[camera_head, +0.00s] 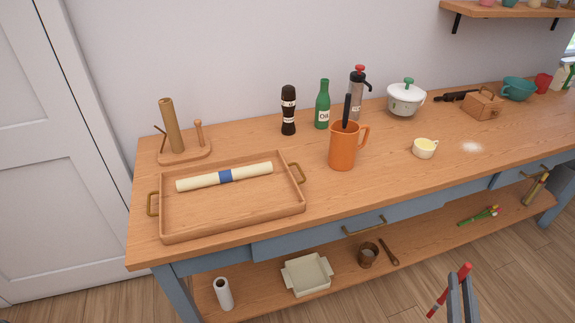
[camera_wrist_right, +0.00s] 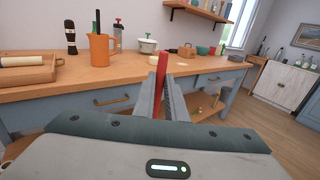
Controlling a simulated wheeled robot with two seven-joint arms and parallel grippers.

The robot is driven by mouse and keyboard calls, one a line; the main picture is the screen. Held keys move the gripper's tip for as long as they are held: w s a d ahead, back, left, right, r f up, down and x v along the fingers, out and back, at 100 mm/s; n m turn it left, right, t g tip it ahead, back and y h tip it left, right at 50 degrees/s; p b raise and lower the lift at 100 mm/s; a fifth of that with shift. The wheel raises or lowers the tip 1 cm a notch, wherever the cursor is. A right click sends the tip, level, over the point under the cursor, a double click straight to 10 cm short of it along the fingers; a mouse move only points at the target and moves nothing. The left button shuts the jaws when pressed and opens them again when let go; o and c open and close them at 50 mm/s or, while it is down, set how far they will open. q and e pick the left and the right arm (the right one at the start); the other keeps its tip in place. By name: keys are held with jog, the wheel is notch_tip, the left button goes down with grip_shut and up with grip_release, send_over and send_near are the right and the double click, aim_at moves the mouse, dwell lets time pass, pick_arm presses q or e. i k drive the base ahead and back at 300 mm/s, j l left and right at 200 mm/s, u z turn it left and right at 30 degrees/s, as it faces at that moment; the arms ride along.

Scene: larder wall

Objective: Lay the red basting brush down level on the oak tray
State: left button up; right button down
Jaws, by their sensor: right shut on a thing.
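The red basting brush (camera_head: 438,303) is held by my right gripper (camera_head: 462,282) in front of the counter, at the lower right of the head view. It is tilted there, with red showing on both sides of the fingers. In the right wrist view the brush (camera_wrist_right: 162,68) stands up between the two grey fingers (camera_wrist_right: 164,84), which are shut on it. The oak tray (camera_head: 230,212) lies on the counter at the left, with a brass handle at each end. It also shows at the left edge of the wrist view (camera_wrist_right: 30,76). My left gripper is not in view.
A cream roll with a blue band (camera_head: 224,176) lies across the tray's back half; its front half is bare. An orange jug (camera_head: 342,150) stands right of the tray. A wooden towel stand (camera_head: 185,153) is behind it. Bottles and a white pot (camera_head: 406,102) stand at the back.

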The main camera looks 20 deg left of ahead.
aim_at(217, 217)
jog(key=u, duration=2.25)
jog(key=k+j, duration=0.25)
jog(key=k, duration=0.2)
